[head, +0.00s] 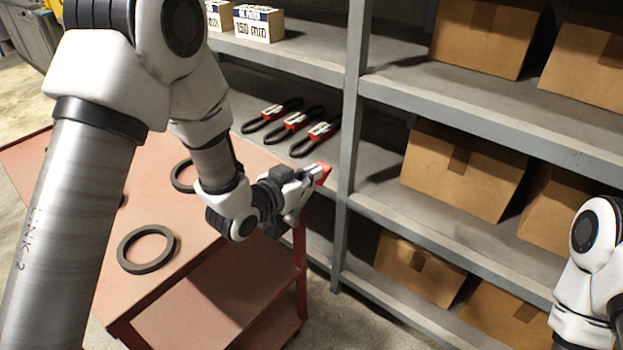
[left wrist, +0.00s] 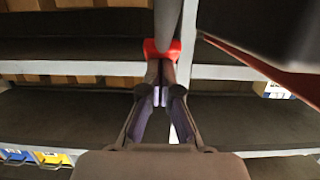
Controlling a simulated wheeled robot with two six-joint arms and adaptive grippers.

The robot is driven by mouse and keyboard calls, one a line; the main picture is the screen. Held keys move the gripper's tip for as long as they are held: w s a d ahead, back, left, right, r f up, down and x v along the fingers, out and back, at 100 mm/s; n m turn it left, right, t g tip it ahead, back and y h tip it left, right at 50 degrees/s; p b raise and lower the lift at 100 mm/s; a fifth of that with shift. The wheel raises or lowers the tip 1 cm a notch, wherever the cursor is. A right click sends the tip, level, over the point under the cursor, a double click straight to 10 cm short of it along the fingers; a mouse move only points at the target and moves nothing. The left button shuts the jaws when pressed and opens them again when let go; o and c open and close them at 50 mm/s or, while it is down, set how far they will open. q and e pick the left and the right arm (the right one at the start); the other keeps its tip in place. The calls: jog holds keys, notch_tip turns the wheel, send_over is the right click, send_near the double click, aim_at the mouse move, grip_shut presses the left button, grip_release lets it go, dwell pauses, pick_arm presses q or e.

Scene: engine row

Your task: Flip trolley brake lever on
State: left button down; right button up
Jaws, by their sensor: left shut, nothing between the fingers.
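The red trolley (head: 205,236) stands in front of the shelving, under my left arm. A small bright red part (head: 323,174), perhaps the brake lever's end, is at the tips of my left gripper (head: 308,181), beyond the trolley's right corner. In the left wrist view this red part (left wrist: 157,46) is right at the fingertips (left wrist: 158,66), beside a grey bar (left wrist: 167,20). The fingers are shut with nothing between them. Whether they touch the red part I cannot tell. The lever's pivot is not clear. My right arm is at the right edge; its gripper is out of view.
Dark rings, one of them a full ring (head: 147,250), lie on the trolley top. A grey shelf post (head: 349,135) stands close behind the left gripper. Shelves hold cardboard boxes (head: 462,170) and several belts (head: 293,124). The floor shows below the trolley's right side.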

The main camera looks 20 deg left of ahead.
aim_at(322, 186)
pick_arm(q)
jog(key=shift+r, duration=0.1)
jog(key=shift+w+d+g+p, duration=0.1)
jog(key=shift+w+g+p, duration=0.15)
jog(key=shift+p, duration=0.7)
jog(key=w+f+g+p, duration=0.1)
jog(key=p, duration=0.2)
jog(key=f+g+y+p, duration=0.1)
jog(key=g+p, duration=0.1)
jog(key=p, duration=0.1)
jog(key=shift+w+d, duration=0.35)
jog(key=shift+w, duration=0.05)
jog(key=f+g+p, duration=0.1)
jog(key=f, duration=0.1)
jog(key=w+f+g+y+p, duration=0.1)
jog(key=shift+d+f+g, duration=0.2)
jog(key=shift+f+g, duration=0.05)
jog(key=shift+f, duration=0.1)
jog(key=shift+w+f, duration=0.15)
jog(key=shift+f, duration=0.8)
